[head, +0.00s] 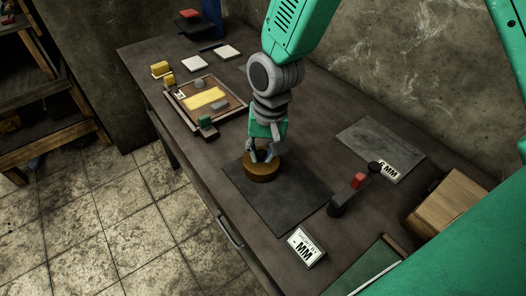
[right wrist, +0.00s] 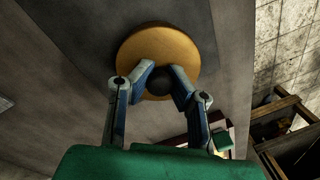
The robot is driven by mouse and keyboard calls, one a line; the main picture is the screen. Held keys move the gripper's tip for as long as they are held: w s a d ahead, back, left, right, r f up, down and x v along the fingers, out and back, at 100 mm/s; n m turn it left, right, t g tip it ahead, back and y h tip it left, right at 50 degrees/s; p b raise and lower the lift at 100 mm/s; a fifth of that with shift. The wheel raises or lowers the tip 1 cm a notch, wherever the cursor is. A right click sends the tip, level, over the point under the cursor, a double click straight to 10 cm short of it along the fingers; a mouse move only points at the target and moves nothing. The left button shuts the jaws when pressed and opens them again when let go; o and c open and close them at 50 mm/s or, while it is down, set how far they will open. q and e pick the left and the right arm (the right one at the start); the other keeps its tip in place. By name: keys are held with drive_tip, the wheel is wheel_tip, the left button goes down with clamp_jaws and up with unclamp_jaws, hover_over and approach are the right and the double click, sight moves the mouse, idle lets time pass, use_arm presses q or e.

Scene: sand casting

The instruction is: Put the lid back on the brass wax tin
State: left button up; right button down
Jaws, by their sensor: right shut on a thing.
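The round brass wax tin (head: 262,172) stands on the dark mat in the head view. My right gripper (head: 262,153) is directly above it, pointing down, and is shut on the dark knob of the lid. In the right wrist view the round brass lid (right wrist: 140,48) faces the camera, with its dark knob (right wrist: 154,80) between the fingertips of my right gripper (right wrist: 160,82). The lid is over the tin and in line with it; I cannot tell whether a small gap is left between them. My left gripper is not in view.
The dark mat (head: 290,203) has free room around the tin. A wooden tray (head: 178,103) with small blocks lies farther back. A stand with a red part (head: 357,181), a grey plate (head: 375,140), a labelled card (head: 305,246) and a wooden box (head: 447,203) are to the right.

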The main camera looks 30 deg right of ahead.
drive_tip(key=shift+p, duration=0.35)
idle(0.5)
idle(0.3)
drive_tip(key=c, duration=1)
unclamp_jaws()
drive_tip(key=shift+o, duration=0.2)
drive_tip(key=shift+r+p, duration=3.5)
drive_tip(key=shift+p, duration=0.15)
